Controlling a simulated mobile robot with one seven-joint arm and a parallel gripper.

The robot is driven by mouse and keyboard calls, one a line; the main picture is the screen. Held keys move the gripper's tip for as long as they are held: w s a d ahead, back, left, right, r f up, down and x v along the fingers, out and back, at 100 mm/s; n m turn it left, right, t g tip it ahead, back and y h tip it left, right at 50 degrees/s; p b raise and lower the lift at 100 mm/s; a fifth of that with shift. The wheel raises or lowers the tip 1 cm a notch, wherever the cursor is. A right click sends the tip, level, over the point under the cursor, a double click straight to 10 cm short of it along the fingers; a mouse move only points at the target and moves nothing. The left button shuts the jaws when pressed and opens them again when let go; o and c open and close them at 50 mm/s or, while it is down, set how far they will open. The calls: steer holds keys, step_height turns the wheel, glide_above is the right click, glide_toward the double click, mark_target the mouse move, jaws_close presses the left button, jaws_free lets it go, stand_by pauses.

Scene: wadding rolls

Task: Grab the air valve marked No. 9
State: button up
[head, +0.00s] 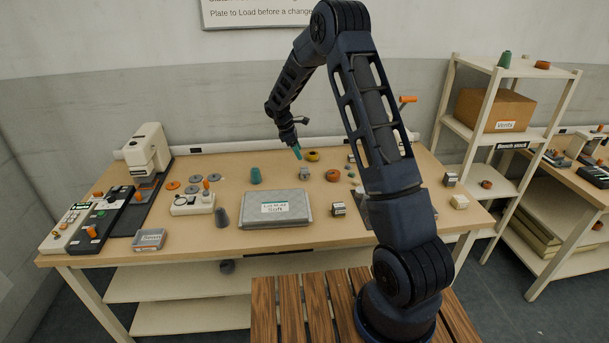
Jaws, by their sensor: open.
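No marking "No. 9" is legible in the head view, so I cannot tell which thing is that air valve. My gripper (297,152) is open, small in view, with teal tips above the back middle of the bench. It appears to hold nothing.
A grey case (275,222) lies mid-bench, with a green cone (256,175) behind it and a dark cone (221,217) beside it. A white-headed machine (147,148) stands back left. A shelf rack (487,125) with a cardboard box (494,109) stands right.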

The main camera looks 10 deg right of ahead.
mark_target(304, 168)
steer(key=shift+n, duration=0.3)
steer(key=x, duration=0.4)
steer(key=a+x, duration=0.1)
steer(key=x, duration=0.3)
steer(key=w+x, duration=0.1)
steer(key=x, duration=0.3)
steer(key=shift+a+f, duration=0.15)
steer(key=shift+f, duration=0.35)
steer(key=c, duration=1.2)
steer(key=shift+o, duration=0.2)
steer(key=shift+w+r, duration=0.1)
